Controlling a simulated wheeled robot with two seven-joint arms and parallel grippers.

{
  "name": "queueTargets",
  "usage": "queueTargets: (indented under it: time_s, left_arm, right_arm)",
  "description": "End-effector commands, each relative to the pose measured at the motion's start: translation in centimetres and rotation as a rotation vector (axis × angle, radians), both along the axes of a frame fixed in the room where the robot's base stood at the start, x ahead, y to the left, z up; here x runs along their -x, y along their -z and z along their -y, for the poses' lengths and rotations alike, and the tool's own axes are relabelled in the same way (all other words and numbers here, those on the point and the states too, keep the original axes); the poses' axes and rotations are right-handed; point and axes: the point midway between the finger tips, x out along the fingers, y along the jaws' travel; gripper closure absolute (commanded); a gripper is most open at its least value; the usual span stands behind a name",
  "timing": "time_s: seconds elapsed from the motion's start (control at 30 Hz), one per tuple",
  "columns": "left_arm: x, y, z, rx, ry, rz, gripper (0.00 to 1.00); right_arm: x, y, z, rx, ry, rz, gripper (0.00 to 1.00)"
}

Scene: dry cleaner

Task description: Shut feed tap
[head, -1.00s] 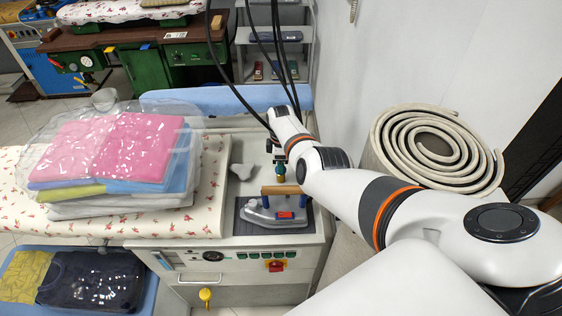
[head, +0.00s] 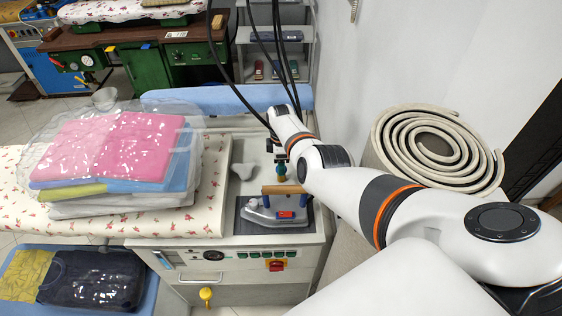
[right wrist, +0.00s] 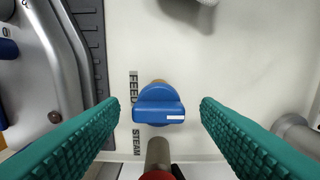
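The feed tap (right wrist: 158,106) is a blue knob in the middle of the right wrist view, beside the printed word FEED. Its bar lies crosswise in the picture, with a white mark near its right end. My right gripper (head: 281,174) is open, with teal ribbed fingers. In the right wrist view one finger is left of the tap and the other right of it, with clear gaps on both sides. In the head view the tap cannot be made out near the gripper. My left gripper is not in view.
A metal stem with a red part (right wrist: 155,174) sits just below the tap, near the word STEAM. A grey iron (head: 275,213) rests on the board in front of the gripper. Wrapped folded clothes (head: 110,150) lie left. A rolled grey mat (head: 430,150) stands right.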

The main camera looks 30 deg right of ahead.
Motion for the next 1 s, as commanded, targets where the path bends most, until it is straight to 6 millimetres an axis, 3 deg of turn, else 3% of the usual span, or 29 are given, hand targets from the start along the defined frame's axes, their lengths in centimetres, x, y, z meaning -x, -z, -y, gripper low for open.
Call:
queueTargets:
  time_s: [0.27, 0.53, 0.8, 1.0]
  left_arm:
    - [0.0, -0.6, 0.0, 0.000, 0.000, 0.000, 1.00]
    - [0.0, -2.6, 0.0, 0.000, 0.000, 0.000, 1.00]
    - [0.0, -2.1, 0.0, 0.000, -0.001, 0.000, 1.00]
    - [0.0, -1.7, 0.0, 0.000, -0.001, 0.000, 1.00]
  right_arm:
    - [0.1, -0.7, 0.0, 0.001, 0.001, -0.003, 0.43]
    - [0.0, -5.3, -0.1, 0.002, -0.001, 0.001, 0.43]
    - [0.0, -9.7, -0.1, 0.002, -0.001, 0.002, 0.43]
    - [0.0, -11.6, -0.1, 0.001, -0.001, 0.001, 0.43]
